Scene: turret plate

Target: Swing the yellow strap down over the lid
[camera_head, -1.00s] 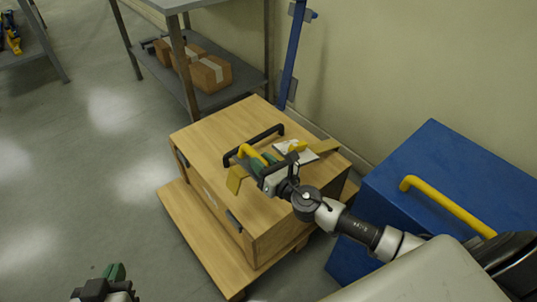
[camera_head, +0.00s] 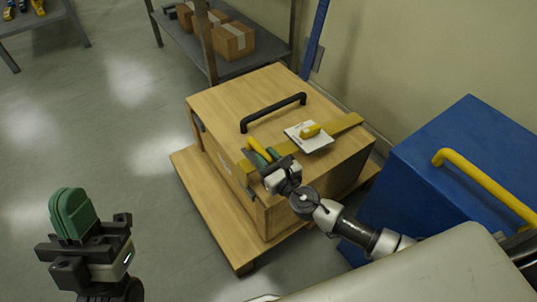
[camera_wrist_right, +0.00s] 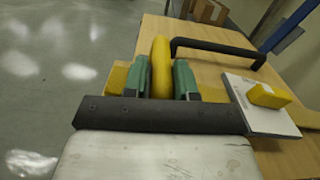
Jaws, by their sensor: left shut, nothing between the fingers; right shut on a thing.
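The yellow strap (camera_head: 344,124) runs across the lid (camera_head: 240,100) of the wooden crate, from the wall side to the near left edge. It appears low along the lid; whether it touches all along, I cannot tell. Its yellow grip (camera_head: 258,148) is between the green fingers of my right gripper (camera_head: 266,156), which is shut on it above the near lid edge. In the right wrist view the grip (camera_wrist_right: 161,66) stands between both fingers, with strap showing on either side. My left gripper (camera_head: 73,215) is shut and empty, fingers up, left of the crate.
A black handle (camera_head: 273,111) arches over the lid behind the strap. A white plate with a yellow block (camera_head: 309,136) sits beside my right gripper. A blue box (camera_head: 470,165) stands right; a shelf with cartons (camera_head: 233,40) stands behind. Floor at left is clear.

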